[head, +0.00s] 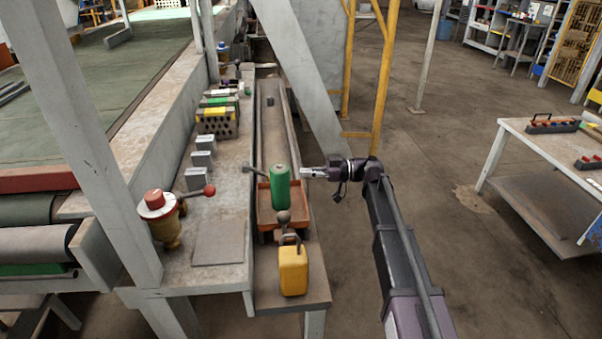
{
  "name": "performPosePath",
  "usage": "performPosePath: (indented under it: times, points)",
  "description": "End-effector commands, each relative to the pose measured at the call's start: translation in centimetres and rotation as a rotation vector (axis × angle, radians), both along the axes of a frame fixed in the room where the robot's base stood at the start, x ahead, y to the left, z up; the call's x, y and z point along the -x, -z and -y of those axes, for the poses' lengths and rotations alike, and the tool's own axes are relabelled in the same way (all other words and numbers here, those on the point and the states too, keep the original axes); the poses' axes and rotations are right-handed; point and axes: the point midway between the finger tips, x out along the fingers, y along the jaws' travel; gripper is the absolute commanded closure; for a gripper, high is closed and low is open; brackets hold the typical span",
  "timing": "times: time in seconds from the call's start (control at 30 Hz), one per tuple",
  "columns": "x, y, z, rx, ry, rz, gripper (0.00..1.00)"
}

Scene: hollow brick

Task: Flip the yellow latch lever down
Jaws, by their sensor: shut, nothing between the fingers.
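A yellow block-shaped body (293,272) stands at the near end of the bench, with a dark looped part on top. A lever with a dark ball knob (283,216) stands upright just behind it. I cannot tell for sure which of these is the yellow latch lever. My gripper (304,172) is shut and empty. It points left, just right of a green cylinder (280,188) and apart from the yellow body, behind and above it. The fingertips are small in this view.
The green cylinder stands in an orange tray (265,212). A dark-knobbed lever (248,169) sticks out left of it. Left are a red-capped valve (155,200) with a red-knobbed lever, grey blocks (202,158) and a hollow brick (216,122). A slanted post (305,75) rises behind.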

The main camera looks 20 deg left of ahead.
Motion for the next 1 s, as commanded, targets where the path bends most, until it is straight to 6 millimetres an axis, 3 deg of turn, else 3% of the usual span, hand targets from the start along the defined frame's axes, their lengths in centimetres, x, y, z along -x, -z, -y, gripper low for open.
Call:
performPosePath:
  times: [0.27, 1.0]
  points:
    - [-0.5, 1.7, 1.1, 0.0, 0.002, 0.0, 1.0]
    - [-0.5, 2.0, 1.6, 0.013, 0.005, -0.005, 1.0]
